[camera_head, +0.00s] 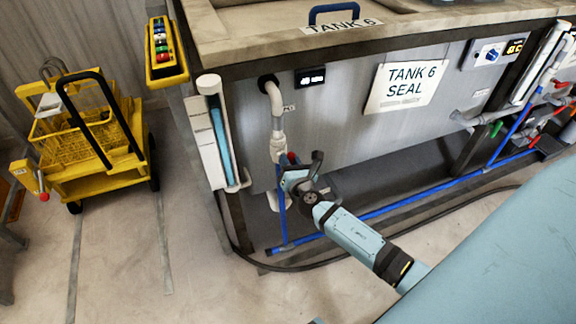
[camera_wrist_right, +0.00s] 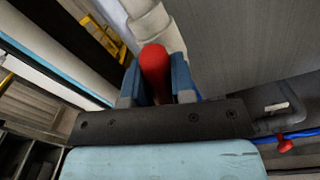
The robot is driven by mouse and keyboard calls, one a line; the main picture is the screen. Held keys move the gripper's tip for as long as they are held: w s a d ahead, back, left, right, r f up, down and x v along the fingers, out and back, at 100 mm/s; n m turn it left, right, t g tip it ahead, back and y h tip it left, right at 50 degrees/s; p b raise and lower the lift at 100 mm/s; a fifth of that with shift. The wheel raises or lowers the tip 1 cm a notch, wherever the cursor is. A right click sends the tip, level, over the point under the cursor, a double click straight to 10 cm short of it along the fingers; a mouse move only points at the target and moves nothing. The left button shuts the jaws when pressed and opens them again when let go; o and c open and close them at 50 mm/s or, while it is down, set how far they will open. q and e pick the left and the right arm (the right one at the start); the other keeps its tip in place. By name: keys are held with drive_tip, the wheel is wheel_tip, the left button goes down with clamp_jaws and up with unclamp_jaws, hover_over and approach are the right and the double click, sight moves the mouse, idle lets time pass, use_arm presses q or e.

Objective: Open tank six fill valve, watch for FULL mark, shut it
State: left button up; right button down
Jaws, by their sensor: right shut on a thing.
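Tank six (camera_head: 335,110) stands ahead, with a TANK 6 SEAL sign on its front. At its left corner is a sight gauge (camera_head: 221,140) with a blue column; its mark is too small to read. A white pipe (camera_head: 277,110) comes down the tank front to the fill valve. My right gripper (camera_head: 305,178) is at this pipe, shut on the red valve handle (camera_wrist_right: 155,70), which shows between its blue fingers in the right wrist view. In the head view the handle is mostly hidden by the gripper. My left gripper is not in view.
A yellow cart (camera_head: 90,140) with a wire basket stands at the left. A yellow button pendant (camera_head: 163,50) hangs by the tank corner. A blue pipe (camera_head: 400,203) and a black hose (camera_head: 320,265) run low along the tank front. More valves and pipes are at the right.

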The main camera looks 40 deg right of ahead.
drive_tip(key=m+b, duration=0.1)
drive_tip(key=m, duration=0.1)
drive_tip(key=m+b, duration=0.1)
drive_tip(key=shift+s+d+f+m+b, duration=0.1)
drive_tip(key=shift+d+f+m+b, duration=0.1)
drive_tip(key=shift+f+m+b, duration=0.2)
drive_tip(key=m+b, duration=0.2)
drive_tip(key=m, duration=0.1)
drive_tip(key=shift+d+m, duration=0.15)
drive_tip(key=shift+m, duration=0.15)
drive_tip(key=m, duration=0.1)
drive_tip(key=m+b, duration=0.1)
drive_tip(key=m, duration=0.1)
drive_tip(key=shift+d+f+m+b, duration=0.1)
drive_tip(key=shift+f+m+b, duration=0.1)
drive_tip(key=shift+m+b, duration=0.1)
drive_tip(key=shift+f+m+b, duration=0.15)
drive_tip(key=shift+m+b, duration=0.2)
drive_tip(key=shift+m, duration=1.55)
drive_tip(key=c, duration=1)
unclamp_jaws()
drive_tip(key=shift+o, duration=0.2)
drive_tip(key=shift+s, duration=0.1)
